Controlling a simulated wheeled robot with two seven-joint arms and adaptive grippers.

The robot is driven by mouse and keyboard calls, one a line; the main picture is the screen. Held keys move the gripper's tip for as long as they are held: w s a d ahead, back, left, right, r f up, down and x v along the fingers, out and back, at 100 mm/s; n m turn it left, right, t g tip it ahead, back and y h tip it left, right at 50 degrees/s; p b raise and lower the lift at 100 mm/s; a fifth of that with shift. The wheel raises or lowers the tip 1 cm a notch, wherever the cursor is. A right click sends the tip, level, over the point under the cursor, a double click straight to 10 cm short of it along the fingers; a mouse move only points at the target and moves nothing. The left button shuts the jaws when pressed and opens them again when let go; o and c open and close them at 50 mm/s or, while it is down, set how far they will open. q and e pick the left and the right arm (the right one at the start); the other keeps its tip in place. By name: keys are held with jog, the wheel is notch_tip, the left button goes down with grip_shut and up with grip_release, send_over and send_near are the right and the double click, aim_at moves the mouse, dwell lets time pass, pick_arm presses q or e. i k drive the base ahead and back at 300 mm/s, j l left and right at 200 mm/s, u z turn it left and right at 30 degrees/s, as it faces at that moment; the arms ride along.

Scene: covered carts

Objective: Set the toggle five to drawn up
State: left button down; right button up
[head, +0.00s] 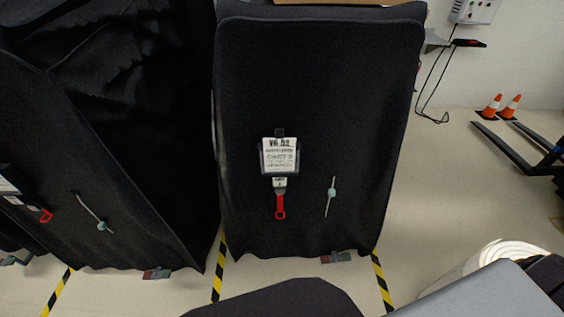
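A small pale blue-grey toggle (332,193) sits about a third of the way down a short, thin light cord (328,209) on the front of the black cover (320,95) of the middle cart. The cord hangs nearly upright. A similar toggle (102,226) sits near the lower end of a slanting cord (88,207) on the cover of the left cart (45,130). I cannot read a number on either toggle, so I cannot tell which is five. Neither of my grippers is in view.
A white label (280,155) and red pull tab (280,206) hang left of the middle toggle. Yellow-black floor strips (219,265) flank the middle cart. Orange cones (491,105), a dark fork-like frame (515,150) and a white roll (500,255) stand right.

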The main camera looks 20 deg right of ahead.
aim_at(101, 227)
jog(key=u, duration=1.45)
